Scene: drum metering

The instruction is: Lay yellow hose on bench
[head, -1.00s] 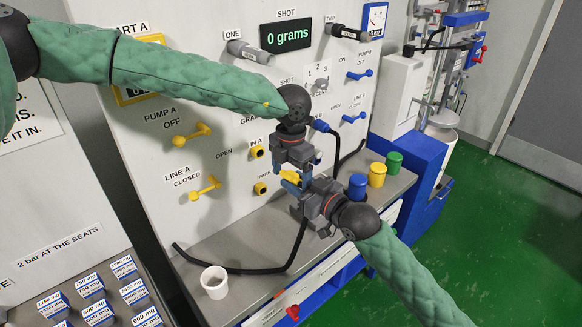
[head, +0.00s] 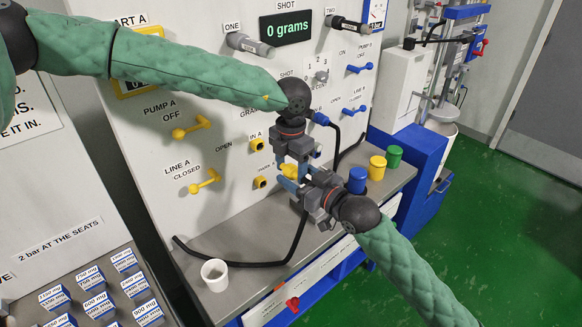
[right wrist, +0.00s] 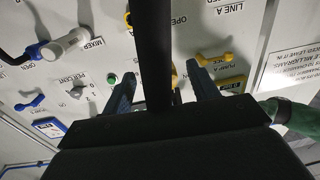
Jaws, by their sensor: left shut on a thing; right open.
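The yellow hose is a black hose with a yellow end fitting (head: 289,171), held up off the bench in front of the panel. My left gripper (head: 291,163) points down and is shut on this yellow end. My right gripper (head: 299,179) is open beside the yellow end, its blue fingers apart. In the right wrist view the black hose (right wrist: 152,60) runs between the two blue fingers (right wrist: 160,92). Lower down, the black hose (head: 240,268) lies along the grey bench (head: 245,291). The hose near the grippers is partly hidden by them.
A white cup (head: 215,275) stands at the bench's near left. Blue (head: 357,180), yellow (head: 377,166) and green (head: 394,156) pots stand at its right end. A blue-ended hose (head: 319,118) hangs at the panel. The bench middle has free room.

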